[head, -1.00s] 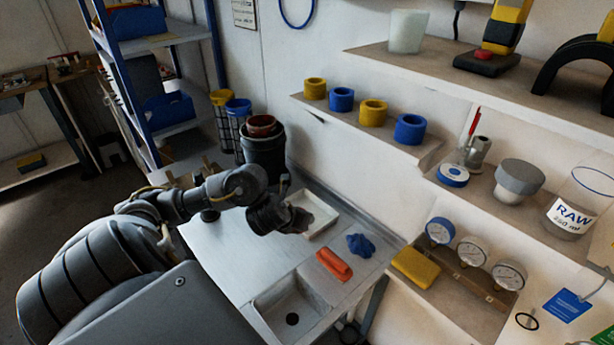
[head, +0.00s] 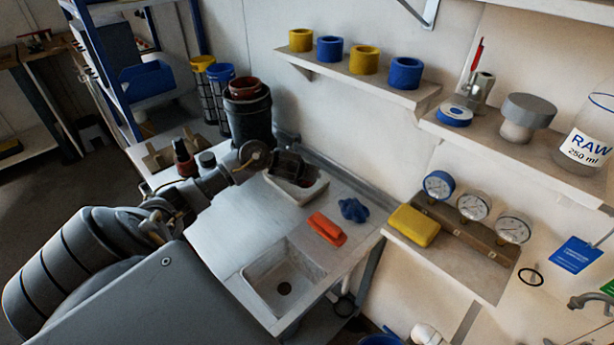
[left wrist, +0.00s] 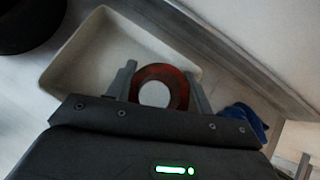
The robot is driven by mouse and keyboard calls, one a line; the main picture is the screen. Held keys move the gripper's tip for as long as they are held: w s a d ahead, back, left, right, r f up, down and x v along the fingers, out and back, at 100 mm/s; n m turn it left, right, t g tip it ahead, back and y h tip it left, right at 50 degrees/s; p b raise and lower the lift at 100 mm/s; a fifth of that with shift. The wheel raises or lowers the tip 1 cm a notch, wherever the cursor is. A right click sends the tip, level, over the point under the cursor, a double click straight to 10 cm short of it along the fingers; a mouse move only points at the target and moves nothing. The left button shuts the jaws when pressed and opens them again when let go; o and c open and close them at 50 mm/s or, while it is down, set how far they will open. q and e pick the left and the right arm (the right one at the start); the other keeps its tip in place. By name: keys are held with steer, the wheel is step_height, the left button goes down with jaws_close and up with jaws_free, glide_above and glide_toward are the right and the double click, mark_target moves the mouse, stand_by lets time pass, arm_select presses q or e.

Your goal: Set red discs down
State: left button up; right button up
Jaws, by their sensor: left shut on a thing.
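My left gripper (head: 303,174) is over the white tray (head: 297,203) at the back of the steel bench. In the left wrist view, the left gripper (left wrist: 160,82) is shut on a red disc (left wrist: 161,70), ring-shaped with an open middle. The disc is over or in the tray (left wrist: 82,62); I cannot tell whether it touches the tray floor. In the head view the arm hides part of the tray. A dark red round thing (head: 244,83) sits in the top of a black canister (head: 249,118). My right gripper is not in view.
A sink (head: 282,278) is at the front of the bench. An orange-red object (head: 327,229) and a blue crumpled cloth (head: 353,210) lie right of the tray. A wall shelf (head: 350,83) holds yellow and blue rings. Bare bench lies left of the sink.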

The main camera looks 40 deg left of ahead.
arm_select(q)
steer(key=shift+w+a+f+b, duration=0.1)
steer(key=shift+f+b, duration=0.05)
steer(key=shift+f, duration=0.8)
steer(key=shift+w+f+b, duration=0.1)
steer(key=shift+f+b, duration=0.05)
steer(key=shift+f, duration=0.75)
steer(key=shift+f, duration=0.1)
steer(key=o, duration=0.8)
steer(key=shift+c, duration=0.2)
steer(key=shift+r, duration=0.3)
steer(key=p+v, duration=0.4)
steer(key=v, duration=0.8)
steer(key=shift+p, duration=0.35)
